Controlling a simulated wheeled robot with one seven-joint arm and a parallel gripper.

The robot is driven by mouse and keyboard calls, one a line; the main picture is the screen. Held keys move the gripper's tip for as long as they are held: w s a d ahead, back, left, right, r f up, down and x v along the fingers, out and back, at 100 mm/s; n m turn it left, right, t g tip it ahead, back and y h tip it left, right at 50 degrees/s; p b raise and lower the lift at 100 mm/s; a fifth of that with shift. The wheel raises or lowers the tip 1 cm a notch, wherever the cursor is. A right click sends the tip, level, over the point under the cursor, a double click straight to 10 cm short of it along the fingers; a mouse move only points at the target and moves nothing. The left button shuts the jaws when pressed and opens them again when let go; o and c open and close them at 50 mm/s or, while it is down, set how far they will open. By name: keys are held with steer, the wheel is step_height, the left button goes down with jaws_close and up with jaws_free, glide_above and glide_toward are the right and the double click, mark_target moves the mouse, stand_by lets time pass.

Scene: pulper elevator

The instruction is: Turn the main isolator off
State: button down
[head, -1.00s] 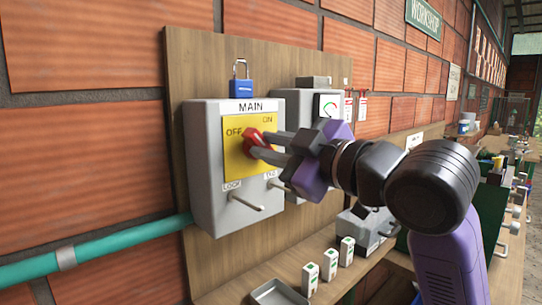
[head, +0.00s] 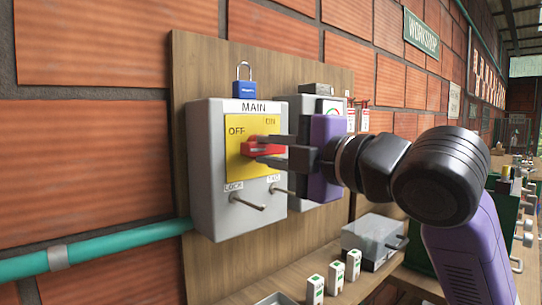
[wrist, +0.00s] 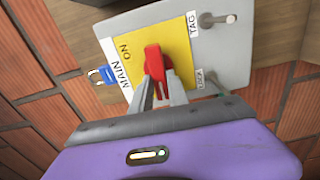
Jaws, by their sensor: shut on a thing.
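The main isolator is a grey box (head: 210,205) marked MAIN, with a yellow plate (head: 238,168) lettered OFF at left and ON at upper right. Its red handle (head: 248,149) lies about level across the plate in the head view. My gripper (head: 268,151) is shut on the handle, one finger above and one below. In the wrist view the red handle (wrist: 154,58) sits between my two fingertips (wrist: 160,86), and the OFF lettering is not visible there.
A blue padlock (head: 243,85) is above the box. Two pegs, LOCK (head: 248,204) and TAG (head: 283,191), stick out below the plate. A second grey box with a gauge (head: 330,106) is partly behind my gripper. Small white blocks (head: 335,277) stand on the shelf.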

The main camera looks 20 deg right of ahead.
steer(key=shift+f+n, duration=0.1)
steer(key=shift+n, duration=0.2)
stand_by(0.4)
steer(key=c, duration=1.3)
jaws_free()
steer(key=shift+b+v, duration=0.4)
steer(key=shift+v, duration=3.55)
